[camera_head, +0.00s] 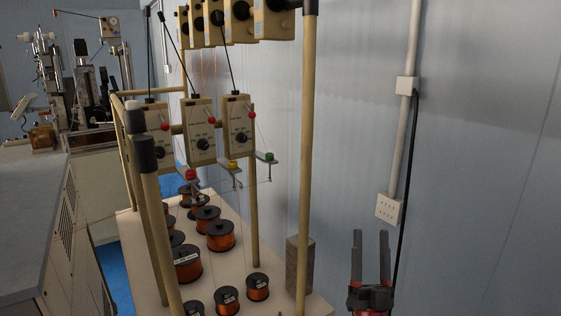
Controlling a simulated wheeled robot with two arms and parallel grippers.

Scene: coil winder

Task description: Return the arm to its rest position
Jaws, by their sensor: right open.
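My right gripper (370,256) shows at the bottom right of the head view, its two dark fingers pointing up. The fingers stand apart with nothing between them. It is in front of the wall, to the right of the coil winder's rack (308,150), and touches nothing that I can see. Most of the right arm is below the picture edge. My left gripper is not in view.
Several copper wire spools (221,235) stand on the rack's pale base (148,273). Cream tensioner boxes (201,133) hang above them. A grey block (299,265) stands at the base's right edge. A wall socket (389,208) with a black cable is behind the gripper. A grey bench (40,220) is at left.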

